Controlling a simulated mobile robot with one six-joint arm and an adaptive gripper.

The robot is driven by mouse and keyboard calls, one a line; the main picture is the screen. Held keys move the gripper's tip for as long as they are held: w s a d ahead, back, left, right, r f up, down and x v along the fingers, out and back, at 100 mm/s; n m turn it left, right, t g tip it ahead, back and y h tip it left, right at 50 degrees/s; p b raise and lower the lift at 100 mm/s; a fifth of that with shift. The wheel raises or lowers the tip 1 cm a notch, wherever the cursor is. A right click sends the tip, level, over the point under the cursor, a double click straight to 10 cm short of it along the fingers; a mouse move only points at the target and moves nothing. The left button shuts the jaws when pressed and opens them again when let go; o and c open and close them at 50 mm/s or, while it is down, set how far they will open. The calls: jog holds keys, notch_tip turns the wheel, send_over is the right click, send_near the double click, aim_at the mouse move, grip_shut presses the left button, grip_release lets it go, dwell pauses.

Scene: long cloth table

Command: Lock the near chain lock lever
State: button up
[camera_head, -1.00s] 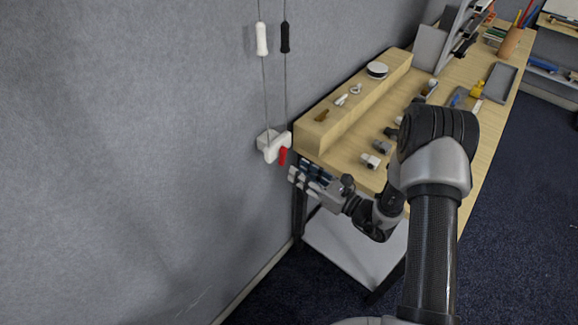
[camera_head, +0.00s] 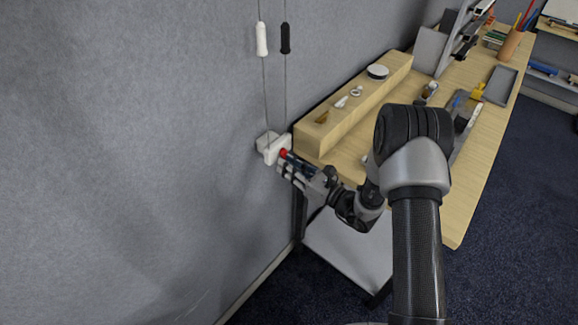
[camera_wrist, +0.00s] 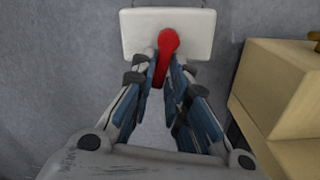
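The chain lock is a white block on the grey wall (camera_head: 268,142), with a red lever (camera_head: 283,153). In the wrist view the white block (camera_wrist: 135,35) is straight ahead, and the red lever (camera_wrist: 168,42) hangs down from its middle, leaning slightly left. My gripper (camera_head: 284,168) is at the lever from the lower right. In the wrist view its blue-padded fingers (camera_wrist: 163,75) are drawn close together, one on each side of the lever's lower part. They look shut on it; the lever's lower end is partly hidden between them.
Two chains with a white handle (camera_head: 262,39) and a black handle (camera_head: 285,38) hang above the lock. The wooden table (camera_head: 440,215) with a raised ledge (camera_head: 340,125) stands close to the right of the lock. The wall to the left is clear.

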grip_shut()
jog(key=n, duration=0.1)
jog(key=n+b, duration=0.1)
jog(key=shift+w+d+n+b, duration=0.25)
jog(key=shift+w+n+b, duration=0.1)
jog(key=shift+n, duration=0.05)
jog(key=o, duration=0.5)
grip_release()
jog(key=shift+d, duration=0.1)
